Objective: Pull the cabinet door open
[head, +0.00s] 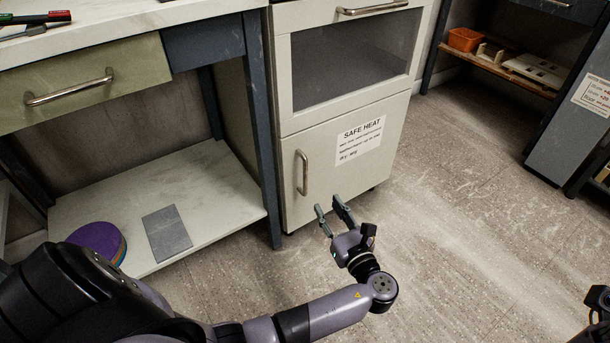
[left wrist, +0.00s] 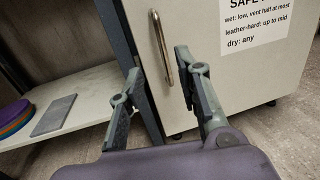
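The cabinet door (head: 345,181) is a pale panel with a "SAFE HEAT" sign on it, and it looks shut. Its vertical metal handle (head: 302,172) is near the door's left edge. The handle also shows in the left wrist view (left wrist: 161,47), beyond and between the spread fingers. My left gripper (head: 330,212) is open and empty, in front of the door's lower part and apart from the handle. It also shows in the left wrist view (left wrist: 158,80). Of my right arm, only a dark part shows at the head view's lower right edge; its fingers are not visible.
A workbench with a drawer (head: 85,85) and a low shelf (head: 215,185) stands left of the cabinet. A glass-fronted panel (head: 350,60) is above the door. The floor (head: 450,220) to the right is clear.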

